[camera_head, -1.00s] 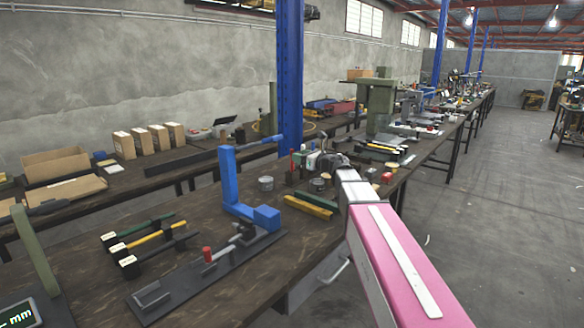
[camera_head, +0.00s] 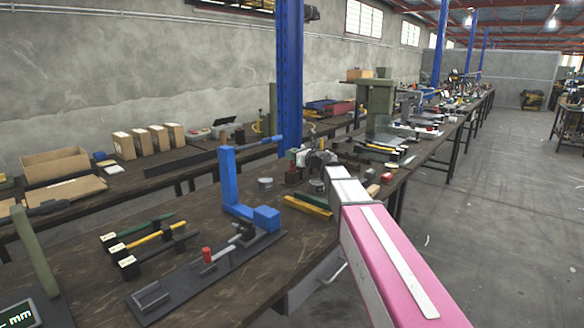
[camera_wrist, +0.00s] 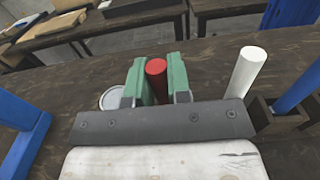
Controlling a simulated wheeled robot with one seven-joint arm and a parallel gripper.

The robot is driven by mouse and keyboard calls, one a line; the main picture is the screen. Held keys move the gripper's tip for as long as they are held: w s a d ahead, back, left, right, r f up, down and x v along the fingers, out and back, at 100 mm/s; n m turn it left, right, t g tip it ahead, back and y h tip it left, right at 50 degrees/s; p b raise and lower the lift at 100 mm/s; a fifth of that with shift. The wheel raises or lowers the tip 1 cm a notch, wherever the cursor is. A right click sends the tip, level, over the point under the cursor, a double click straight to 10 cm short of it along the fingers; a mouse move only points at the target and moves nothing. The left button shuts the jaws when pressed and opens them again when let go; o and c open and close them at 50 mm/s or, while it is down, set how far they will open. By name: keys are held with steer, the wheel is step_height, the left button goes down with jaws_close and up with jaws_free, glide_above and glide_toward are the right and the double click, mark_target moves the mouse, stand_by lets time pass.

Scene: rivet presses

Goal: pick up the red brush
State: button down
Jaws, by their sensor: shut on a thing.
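The red brush (camera_wrist: 156,78) shows in the wrist view as a round red handle, seen from its end. The two green fingers of my gripper (camera_wrist: 155,82) stand on either side of it and are shut on it. The brush's lower part is hidden behind the dark gripper plate. In the head view my gripper (camera_head: 299,157) is over the near bench, to the right of the blue press (camera_head: 231,180). There the brush is hidden or too small to make out.
A white cylinder (camera_wrist: 245,72) stands close to the right of the fingers, beside a blue-handled item (camera_wrist: 300,88) in a dark holder. A round can (camera_head: 265,183) and yellow bar (camera_head: 307,206) lie close by on the bench (camera_head: 200,215).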

step_height(320, 180, up, 10)
stand_by(0.7)
stand_by(1.7)
